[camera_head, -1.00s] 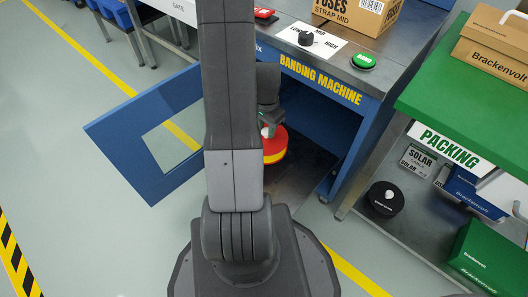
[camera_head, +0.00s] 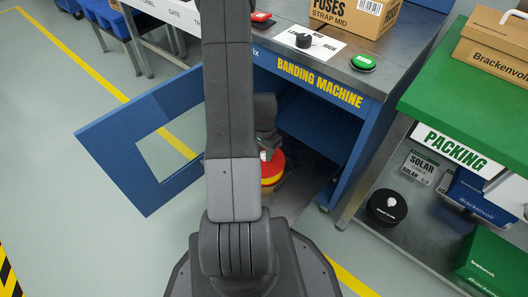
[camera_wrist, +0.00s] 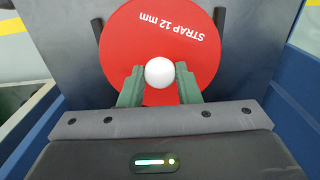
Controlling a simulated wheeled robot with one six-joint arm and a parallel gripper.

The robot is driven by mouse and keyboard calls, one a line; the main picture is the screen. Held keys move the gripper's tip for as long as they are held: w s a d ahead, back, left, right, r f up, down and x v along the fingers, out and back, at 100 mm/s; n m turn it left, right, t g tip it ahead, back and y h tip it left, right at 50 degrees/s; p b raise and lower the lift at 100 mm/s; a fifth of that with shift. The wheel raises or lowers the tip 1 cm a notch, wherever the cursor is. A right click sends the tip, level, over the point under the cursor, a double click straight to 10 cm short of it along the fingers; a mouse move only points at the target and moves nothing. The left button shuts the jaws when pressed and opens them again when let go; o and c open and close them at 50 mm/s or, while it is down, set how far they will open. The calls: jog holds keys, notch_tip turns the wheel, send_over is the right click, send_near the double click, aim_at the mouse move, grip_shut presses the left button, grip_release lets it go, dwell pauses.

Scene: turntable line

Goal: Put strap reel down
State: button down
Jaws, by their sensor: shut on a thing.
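The strap reel (camera_head: 272,170) is red with a yellow side band. It is partly hidden behind my arm in the head view, low in the open bay of the banding machine (camera_head: 345,130). In the wrist view the reel (camera_wrist: 125,45) shows a red face marked "STRAP 12 mm" and a white knob (camera_wrist: 159,72) at its centre. My gripper (camera_wrist: 160,78) is shut on that knob, with one green finger on each side. In the wrist view the reel lies above a dark plate with dark bars beside it; I cannot tell whether it touches the plate.
The machine's blue door frame (camera_head: 115,135) stands open at left. A packing bench (camera_head: 440,85) stands at right, with a black reel (camera_head: 386,206) and boxes on its lower shelf. A green button (camera_head: 362,62) and a knob sit on the machine top.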

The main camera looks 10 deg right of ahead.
jog(key=c, duration=1.1)
grip_release()
jog(key=shift+f, duration=0.1)
jog(key=shift+o, duration=0.2)
notch_tip(320, 180, up, 12)
jog(key=p, duration=0.4)
jog(key=shift+p, duration=0.3)
